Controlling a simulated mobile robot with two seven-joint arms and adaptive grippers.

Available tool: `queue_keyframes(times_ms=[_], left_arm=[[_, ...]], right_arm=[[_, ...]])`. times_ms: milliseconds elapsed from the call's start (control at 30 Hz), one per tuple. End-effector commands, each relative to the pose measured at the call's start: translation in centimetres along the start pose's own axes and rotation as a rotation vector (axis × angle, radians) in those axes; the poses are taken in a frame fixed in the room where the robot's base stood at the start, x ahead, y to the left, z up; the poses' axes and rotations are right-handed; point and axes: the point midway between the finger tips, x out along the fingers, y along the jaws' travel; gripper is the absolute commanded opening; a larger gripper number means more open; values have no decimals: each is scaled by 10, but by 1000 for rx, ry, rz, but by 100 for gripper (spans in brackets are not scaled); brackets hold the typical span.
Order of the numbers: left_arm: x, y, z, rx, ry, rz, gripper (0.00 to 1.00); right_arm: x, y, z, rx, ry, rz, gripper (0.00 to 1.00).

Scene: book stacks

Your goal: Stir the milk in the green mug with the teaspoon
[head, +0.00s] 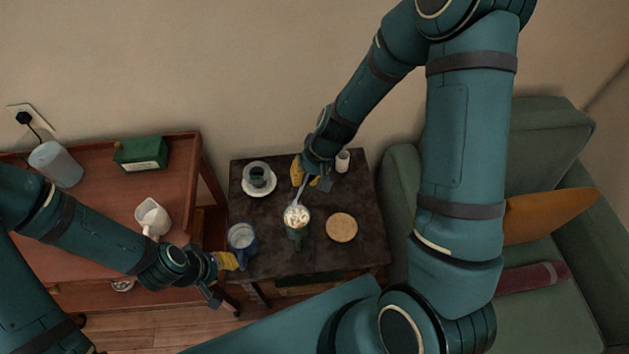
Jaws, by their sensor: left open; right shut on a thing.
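The green mug (297,236) stands upright on the dark low table. Its top shows a pale, speckled, frothy surface (297,214). My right gripper (307,181) is above and behind the mug, shut on the teaspoon (301,190). The teaspoon slants down from the fingers to the mug's mouth. Its bowl is not visible, and I cannot tell how deep it reaches. My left gripper (227,277) is open at the table's left front edge, close to a blue mug (242,237) with a whitish inside. I cannot tell whether it touches that mug.
The dark table (341,262) also bears a dark cup (257,176) on a white saucer (259,193), a round cork coaster (342,227) and a small white cup (343,161). A reddish wooden cart (100,205) with a white jug (152,217) stands left; a green sofa (545,130) stands right.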

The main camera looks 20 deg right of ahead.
Motion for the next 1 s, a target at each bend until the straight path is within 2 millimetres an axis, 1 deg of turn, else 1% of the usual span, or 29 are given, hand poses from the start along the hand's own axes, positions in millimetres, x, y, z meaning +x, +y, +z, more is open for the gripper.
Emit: queue_keyframes(times_ms=[167, 800, 1000], left_arm=[[7, -2, 0, 1, 2, 0, 38], [38, -14, -4, 3, 18, -1, 38], [50, -18, -6, 4, 24, -1, 38]], right_arm=[[6, 6, -1, 1, 1, -2, 0], [37, 40, -8, 1, 1, -1, 0], [52, 40, -5, 0, -1, -1, 0]])
